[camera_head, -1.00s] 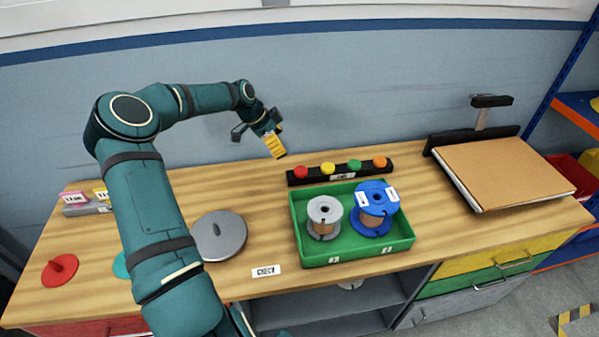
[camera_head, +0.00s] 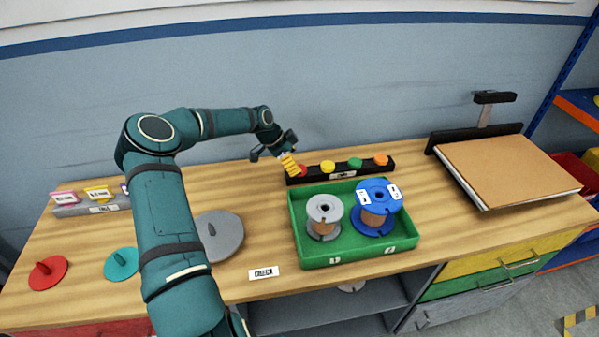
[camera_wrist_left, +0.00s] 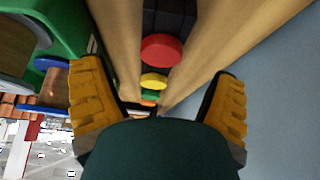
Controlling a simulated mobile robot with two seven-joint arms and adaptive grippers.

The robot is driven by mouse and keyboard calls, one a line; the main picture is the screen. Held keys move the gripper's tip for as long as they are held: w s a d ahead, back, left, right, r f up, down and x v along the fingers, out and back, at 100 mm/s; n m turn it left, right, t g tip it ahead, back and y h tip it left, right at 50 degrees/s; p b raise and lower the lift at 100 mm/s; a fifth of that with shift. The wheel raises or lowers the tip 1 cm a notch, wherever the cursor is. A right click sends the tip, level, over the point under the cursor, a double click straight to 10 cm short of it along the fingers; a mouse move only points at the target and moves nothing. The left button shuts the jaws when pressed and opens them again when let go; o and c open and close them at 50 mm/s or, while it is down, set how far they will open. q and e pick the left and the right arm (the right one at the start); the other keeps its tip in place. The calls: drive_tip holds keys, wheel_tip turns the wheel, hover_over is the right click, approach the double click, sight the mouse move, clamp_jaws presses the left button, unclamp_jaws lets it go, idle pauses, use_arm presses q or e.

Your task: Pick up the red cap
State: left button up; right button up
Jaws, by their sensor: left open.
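The red cap (camera_head: 303,170) sits at the left end of a black rack (camera_head: 343,173) at the back of the wooden table. In the head view it is partly hidden by my left gripper's yellow finger. My left gripper (camera_head: 278,160) is above and just left of the rack's left end. In the left wrist view my left gripper (camera_wrist_left: 158,100) is open and empty, with the row of caps showing between its yellow fingers. My right gripper is not in view.
Yellow (camera_head: 327,166), green (camera_head: 355,164) and orange (camera_head: 380,160) caps share the rack. A green tray (camera_head: 300,232) with two spools stands just in front. A brown board (camera_head: 505,170) is right. Red (camera_head: 48,272), teal (camera_head: 121,263) and grey (camera_head: 220,236) discs lie left.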

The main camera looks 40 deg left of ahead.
use_arm(q)
drive_tip(key=x, duration=0.4)
drive_tip(key=shift+w+f+b, duration=0.1)
drive_tip(key=shift+f+b, duration=0.1)
drive_tip(key=shift+b, duration=0.15)
drive_tip(key=c, duration=1.1)
drive_tip(key=shift+o, duration=0.2)
drive_tip(key=shift+r, duration=0.1)
wheel_tip(320, 180, up, 10)
drive_tip(key=shift+f+p, duration=0.1)
drive_tip(key=shift+p, duration=0.75)
